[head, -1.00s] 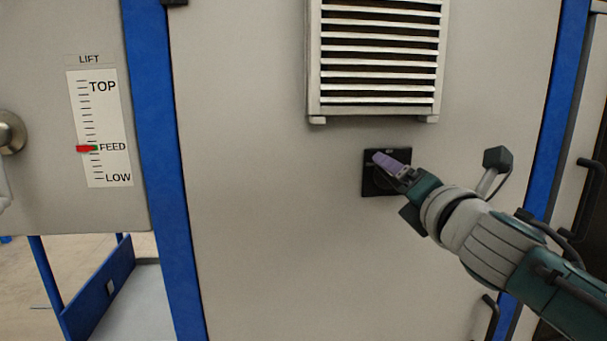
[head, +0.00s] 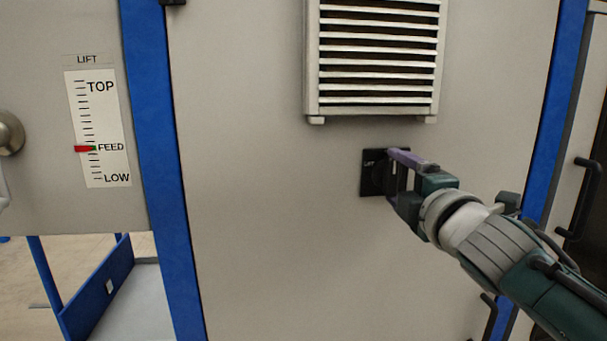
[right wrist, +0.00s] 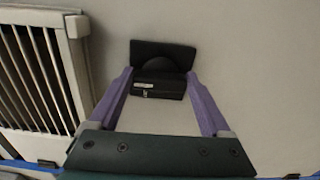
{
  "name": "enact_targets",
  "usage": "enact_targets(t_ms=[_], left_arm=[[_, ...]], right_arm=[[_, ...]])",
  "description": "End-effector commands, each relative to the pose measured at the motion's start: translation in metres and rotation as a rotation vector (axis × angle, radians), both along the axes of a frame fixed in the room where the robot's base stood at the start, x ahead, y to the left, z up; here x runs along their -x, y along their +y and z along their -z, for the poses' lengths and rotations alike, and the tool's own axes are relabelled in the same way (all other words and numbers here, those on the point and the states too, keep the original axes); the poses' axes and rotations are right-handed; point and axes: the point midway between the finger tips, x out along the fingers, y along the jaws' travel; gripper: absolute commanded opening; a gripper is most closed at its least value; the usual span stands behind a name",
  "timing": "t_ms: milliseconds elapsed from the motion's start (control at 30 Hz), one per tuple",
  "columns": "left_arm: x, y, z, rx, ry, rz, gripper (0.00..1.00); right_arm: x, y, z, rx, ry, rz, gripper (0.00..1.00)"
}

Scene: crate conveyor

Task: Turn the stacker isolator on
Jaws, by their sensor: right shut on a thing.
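The stacker isolator is a black square plate (head: 370,180) on the grey cabinet panel, below the vent grille. In the right wrist view its dark plate (right wrist: 160,50) shows with a rounded hub and a black handle (right wrist: 158,88) bearing a small pale label. My right gripper (head: 393,168) is at the plate, its purple fingers on either side of the handle and shut on it. In the head view the gripper hides the handle and the plate's right part. The handle's on or off position cannot be read. My left gripper is not in view.
The louvred vent (head: 375,60) juts out just above the isolator. A lift scale (head: 103,130) at left has its red pointer at FEED. Blue frame posts (head: 165,150) flank the panel. A black door handle (head: 582,200) is at right.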

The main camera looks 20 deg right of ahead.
Motion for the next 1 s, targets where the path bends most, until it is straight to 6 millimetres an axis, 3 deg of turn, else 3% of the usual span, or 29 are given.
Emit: enact_targets(t_ms=[600,633,767,1000], left_arm=[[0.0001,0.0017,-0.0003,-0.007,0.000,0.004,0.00],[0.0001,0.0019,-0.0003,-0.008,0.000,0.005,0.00],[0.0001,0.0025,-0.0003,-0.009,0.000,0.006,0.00],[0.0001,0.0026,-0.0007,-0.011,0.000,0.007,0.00]], right_arm=[[0.0000,0.0002,0.0004,-0.042,-0.010,0.000,0.27],[0.0000,0.0002,0.0004,-0.042,-0.010,0.000,0.85],[0.0000,0.0002,0.0003,-0.041,-0.010,0.000,0.99],[0.0005,0.0002,0.0001,-0.041,-0.010,0.000,1.00]])
